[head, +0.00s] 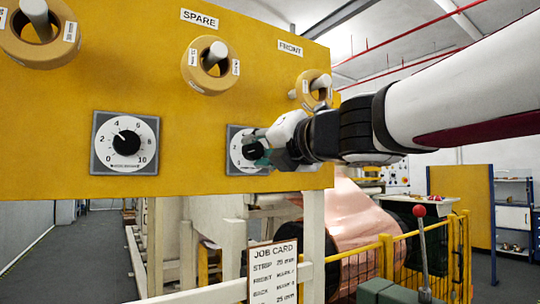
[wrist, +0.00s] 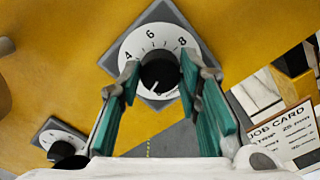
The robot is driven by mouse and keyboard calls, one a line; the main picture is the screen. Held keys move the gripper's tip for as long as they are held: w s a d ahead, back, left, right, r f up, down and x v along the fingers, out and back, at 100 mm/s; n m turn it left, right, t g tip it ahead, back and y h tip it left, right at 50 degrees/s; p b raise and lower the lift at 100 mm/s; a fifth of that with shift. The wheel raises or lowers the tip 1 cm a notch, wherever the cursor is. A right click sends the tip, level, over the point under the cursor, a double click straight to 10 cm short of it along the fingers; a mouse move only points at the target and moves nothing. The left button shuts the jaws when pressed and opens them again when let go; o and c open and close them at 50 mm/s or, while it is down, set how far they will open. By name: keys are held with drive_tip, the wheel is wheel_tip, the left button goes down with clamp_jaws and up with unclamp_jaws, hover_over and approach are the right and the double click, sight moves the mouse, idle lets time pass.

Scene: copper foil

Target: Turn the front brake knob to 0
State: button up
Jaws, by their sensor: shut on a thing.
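The front brake knob (wrist: 160,73) is a black round knob on a white numbered dial (wrist: 150,42) with a grey square plate. In the head view the dial (head: 236,150) is the right one on the yellow panel, largely covered by my gripper (head: 258,152). In the wrist view my gripper (wrist: 160,84) has its teal-padded fingers on either side of the knob, shut on it. The 4, 6 and 8 show; the low numbers are hidden by the left finger. A small pale mark shows at the knob's lower edge; its reading is unclear.
A second dial (head: 126,143) sits to the left, its pointer between 2 and 4. A job card (head: 272,272) hangs below. A yellow railing (head: 400,246) and copper roll (head: 358,225) stand behind.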

drive_tip(key=n+b, duration=0.1)
drive_tip(key=n, duration=0.4)
drive_tip(key=shift+a+f+b, duration=0.1)
drive_tip(key=shift+b, duration=0.25)
idle(0.4)
drive_tip(key=o, duration=1.1)
drive_tip(key=shift+o, duration=0.2)
drive_tip(key=v, duration=1.2)
